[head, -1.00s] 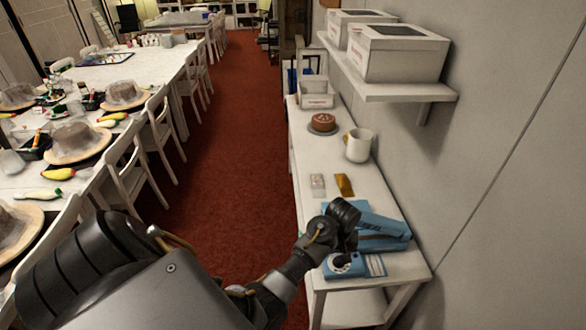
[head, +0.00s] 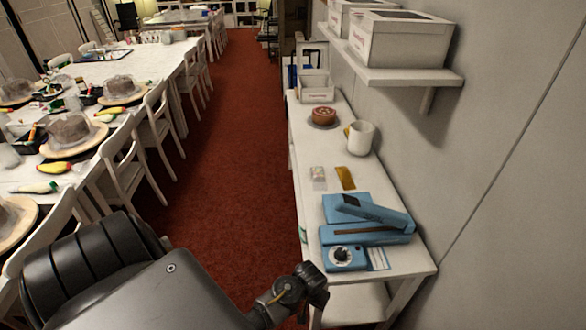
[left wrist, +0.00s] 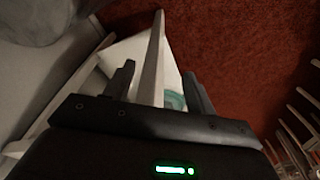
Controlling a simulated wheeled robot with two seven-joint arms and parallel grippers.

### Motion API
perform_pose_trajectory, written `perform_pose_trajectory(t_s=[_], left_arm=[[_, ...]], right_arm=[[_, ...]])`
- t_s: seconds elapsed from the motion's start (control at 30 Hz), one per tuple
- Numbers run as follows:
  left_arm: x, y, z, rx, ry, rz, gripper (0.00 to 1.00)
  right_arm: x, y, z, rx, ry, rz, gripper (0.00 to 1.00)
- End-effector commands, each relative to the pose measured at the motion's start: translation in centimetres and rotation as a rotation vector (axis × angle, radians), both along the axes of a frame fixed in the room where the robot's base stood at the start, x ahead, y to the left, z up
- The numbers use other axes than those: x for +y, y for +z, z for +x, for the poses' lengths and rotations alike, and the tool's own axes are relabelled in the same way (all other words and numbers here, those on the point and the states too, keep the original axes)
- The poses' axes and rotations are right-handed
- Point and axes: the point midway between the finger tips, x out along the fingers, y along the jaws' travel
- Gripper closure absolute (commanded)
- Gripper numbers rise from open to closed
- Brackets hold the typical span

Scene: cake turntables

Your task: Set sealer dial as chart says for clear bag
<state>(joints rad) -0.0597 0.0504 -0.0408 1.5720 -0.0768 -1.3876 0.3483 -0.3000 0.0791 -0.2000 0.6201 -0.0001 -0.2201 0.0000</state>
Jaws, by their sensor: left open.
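The blue heat sealer (head: 368,236) sits at the near end of the white side table. Its round dial (head: 341,255), white with a dark centre, is on the front left; its setting is too small to read. A small white and blue chart card (head: 378,259) lies beside the dial. A clear bag pack (head: 318,176) and a gold bag (head: 346,178) lie farther back. My left gripper (head: 312,286) is low at the table's near left edge, apart from the sealer. In the left wrist view its two fingers (left wrist: 162,88) are spread and empty. My right gripper is out of view.
A cake (head: 323,116), a white mug (head: 361,138) and a box (head: 315,90) stand farther back on the side table (head: 305,150). A wall shelf (head: 405,75) with boxes hangs above. Chairs and a long table stand left, past the red floor.

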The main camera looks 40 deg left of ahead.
Motion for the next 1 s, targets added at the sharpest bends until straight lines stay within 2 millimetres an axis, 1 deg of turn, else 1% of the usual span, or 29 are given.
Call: perform_pose_trajectory(t_s=[0.03,0.7,0.83,1.0], left_arm=[[-0.1,-1.3,-0.8,0.001,-0.017,0.002,0.45],[-0.7,-13.9,-6.8,0.004,-0.141,0.001,0.45],[-0.7,-15.6,-7.8,0.006,-0.156,0.0,0.45],[-0.8,-17.0,-8.6,0.006,-0.168,0.001,0.45]], right_arm=[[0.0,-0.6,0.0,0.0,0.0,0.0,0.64],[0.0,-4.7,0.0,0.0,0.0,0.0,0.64],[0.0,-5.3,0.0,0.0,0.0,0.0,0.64],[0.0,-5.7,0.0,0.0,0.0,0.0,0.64]])
